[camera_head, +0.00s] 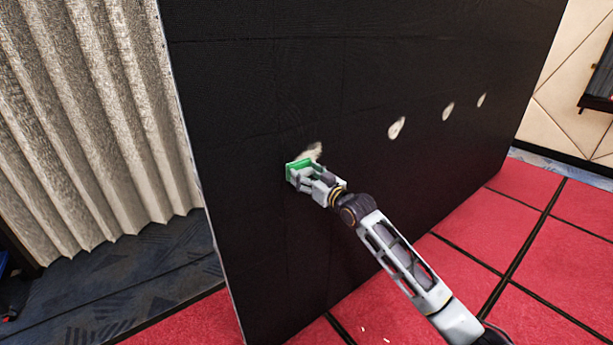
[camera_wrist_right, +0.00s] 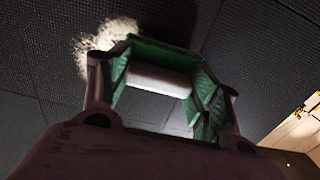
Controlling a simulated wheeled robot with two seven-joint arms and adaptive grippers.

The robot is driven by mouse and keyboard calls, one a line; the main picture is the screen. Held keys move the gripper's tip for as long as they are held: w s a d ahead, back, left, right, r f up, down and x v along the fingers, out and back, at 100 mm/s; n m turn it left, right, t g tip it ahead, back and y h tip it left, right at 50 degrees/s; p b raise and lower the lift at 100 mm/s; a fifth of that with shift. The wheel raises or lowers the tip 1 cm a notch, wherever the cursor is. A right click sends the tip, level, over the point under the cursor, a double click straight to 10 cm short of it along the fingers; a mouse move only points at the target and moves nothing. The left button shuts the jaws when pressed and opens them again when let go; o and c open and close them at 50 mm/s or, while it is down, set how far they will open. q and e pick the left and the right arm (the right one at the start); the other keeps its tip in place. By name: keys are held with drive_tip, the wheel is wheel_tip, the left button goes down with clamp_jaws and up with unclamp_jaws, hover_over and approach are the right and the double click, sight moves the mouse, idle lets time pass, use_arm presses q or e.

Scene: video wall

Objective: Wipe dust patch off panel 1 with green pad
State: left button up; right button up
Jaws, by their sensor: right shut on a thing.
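My right gripper (camera_head: 312,181) is shut on the green pad (camera_head: 292,171) and holds it at the face of the black video wall (camera_head: 270,110), by its left part. The nearest pale dust patch (camera_head: 314,150) shows just above and right of the pad, partly hidden by it. In the right wrist view the green pad (camera_wrist_right: 160,52) sits between the fingers, with a pale grip bar (camera_wrist_right: 158,79). The dust patch (camera_wrist_right: 104,45) lies at the pad's upper left edge there. I cannot tell whether the pad touches the wall. My left gripper is not in view.
Several more pale patches run along the wall to the right, the nearest one (camera_head: 396,128) well clear of the pad. A grey pleated curtain (camera_head: 85,110) hangs left of the wall. Red floor tiles (camera_head: 480,235) lie open at the right.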

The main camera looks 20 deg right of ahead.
sight(313, 168)
drive_tip(key=shift+x, duration=0.95)
idle(0.6)
drive_tip(key=shift+w+d+b, duration=0.2)
drive_tip(key=shift+w+d, duration=0.1)
drive_tip(key=shift+d, duration=0.65)
drive_tip(key=shift+w+d+b, duration=0.15)
drive_tip(key=shift+w+d, duration=0.15)
drive_tip(key=shift+d, duration=0.7)
drive_tip(key=shift+w+d+b, duration=0.25)
drive_tip(key=shift+d, duration=0.35)
drive_tip(key=shift+w+d+b, duration=0.25)
drive_tip(key=shift+d+b, duration=0.05)
drive_tip(key=shift+d, duration=0.3)
drive_tip(key=shift+w+d+b, duration=0.25)
drive_tip(key=shift+d, duration=0.4)
drive_tip(key=shift+d+r, duration=0.1)
